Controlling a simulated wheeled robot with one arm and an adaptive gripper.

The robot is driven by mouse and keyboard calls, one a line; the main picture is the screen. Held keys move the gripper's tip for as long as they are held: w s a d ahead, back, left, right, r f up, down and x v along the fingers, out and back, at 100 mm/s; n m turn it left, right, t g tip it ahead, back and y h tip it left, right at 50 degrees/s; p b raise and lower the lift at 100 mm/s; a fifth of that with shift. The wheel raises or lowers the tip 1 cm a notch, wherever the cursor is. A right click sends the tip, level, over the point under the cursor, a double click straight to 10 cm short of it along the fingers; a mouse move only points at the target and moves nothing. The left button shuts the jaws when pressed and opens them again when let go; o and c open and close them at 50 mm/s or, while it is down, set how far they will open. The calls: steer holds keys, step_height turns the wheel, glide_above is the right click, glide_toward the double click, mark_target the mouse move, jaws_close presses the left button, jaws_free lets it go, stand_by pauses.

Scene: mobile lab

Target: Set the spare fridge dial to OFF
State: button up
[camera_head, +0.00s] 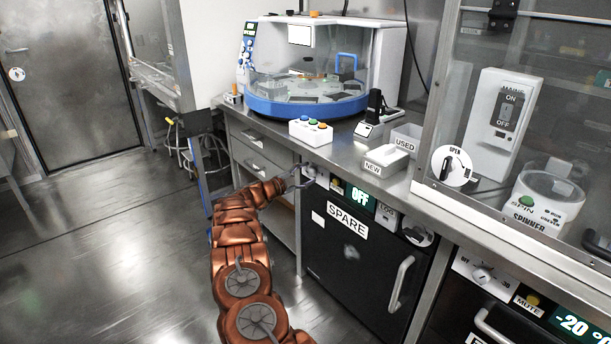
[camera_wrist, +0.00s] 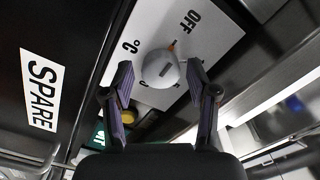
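The spare fridge (camera_head: 345,262) is the black-doored unit labelled SPARE under the bench. Its display (camera_head: 361,198) reads OFF in green. In the wrist view the dial (camera_wrist: 161,70) is a round pale knob on a white plate (camera_wrist: 205,47) marked OFF and °C; a further mark is partly hidden by the knob. A small orange pointer on the knob's edge points toward the OFF mark. My gripper (camera_wrist: 160,66) is open, with its fingertips on either side of the dial and visibly apart from it. My gripper (camera_head: 299,178) also reaches the panel's left end in the head view.
A yellow button (camera_wrist: 128,113) sits beside the dial plate. A LOG plate (camera_head: 386,214) and a round dial (camera_head: 417,235) are further right on the panel. The fridge door handle (camera_head: 401,283) sticks out. The bench edge overhangs the panel; open floor (camera_head: 120,260) lies left.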

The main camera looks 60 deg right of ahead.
steer(key=shift+o, duration=0.2)
steer(key=v, duration=1.2)
steer(key=shift+r, duration=0.1)
stand_by(0.4)
